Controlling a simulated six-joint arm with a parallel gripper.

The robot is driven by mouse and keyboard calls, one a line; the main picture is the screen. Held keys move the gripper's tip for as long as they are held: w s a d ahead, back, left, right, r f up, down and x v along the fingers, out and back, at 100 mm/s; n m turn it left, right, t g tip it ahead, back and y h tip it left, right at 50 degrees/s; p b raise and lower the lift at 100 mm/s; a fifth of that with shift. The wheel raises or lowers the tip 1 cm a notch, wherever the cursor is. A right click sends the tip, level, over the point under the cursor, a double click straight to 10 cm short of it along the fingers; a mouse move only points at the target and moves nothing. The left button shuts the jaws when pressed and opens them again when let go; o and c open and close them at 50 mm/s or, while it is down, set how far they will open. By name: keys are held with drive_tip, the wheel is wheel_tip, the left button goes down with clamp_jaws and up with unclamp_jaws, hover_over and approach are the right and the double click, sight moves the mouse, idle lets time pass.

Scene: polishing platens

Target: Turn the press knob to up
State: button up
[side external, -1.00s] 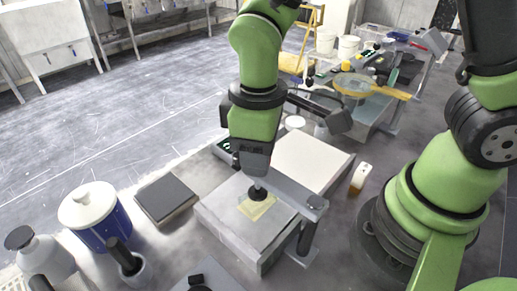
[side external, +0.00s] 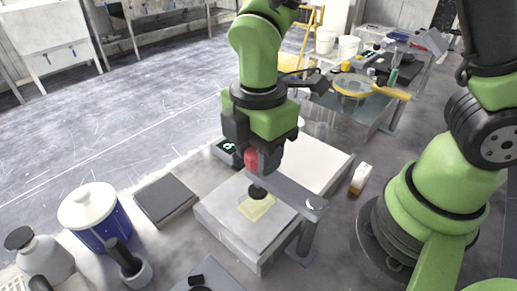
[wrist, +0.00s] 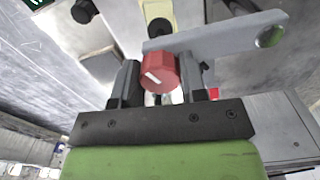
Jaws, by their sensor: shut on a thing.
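The press knob is red with a white mark; it shows in the wrist view (wrist: 160,72) between my fingers, and in the side view (side external: 250,160) at the end of the press's grey arm (side external: 290,190). The white mark lies slanted on the left part of the knob face in the wrist view. My gripper (wrist: 158,84) is shut on the knob, with one dark finger on each side. In the side view my gripper (side external: 257,158) comes down from above and hides part of the knob. The black press foot (side external: 258,192) is above a yellowish square (side external: 257,209).
The press stands on a grey block (side external: 225,222). A dark flat plate (side external: 165,198), a blue and white pot (side external: 90,212) and a bottle (side external: 38,255) are to its left. A small white and orange object (side external: 361,178) lies to its right.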

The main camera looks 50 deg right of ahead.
drive_tip(key=shift+n, duration=2.1)
drive_tip(key=o, duration=0.9)
drive_tip(key=shift+o, duration=0.2)
wheel_tip(320, 180, up, 10)
drive_tip(key=s+d+r+m+t+y, duration=0.1)
drive_tip(key=s+d+r+m+t, duration=0.2)
drive_tip(key=m, duration=0.9)
drive_tip(key=s+d+r+m+t+y, duration=0.1)
drive_tip(key=s+d+r+m+t, duration=0.2)
drive_tip(key=m, duration=1)
drive_tip(key=s+d+t, duration=0.1)
drive_tip(key=s+d, duration=0.2)
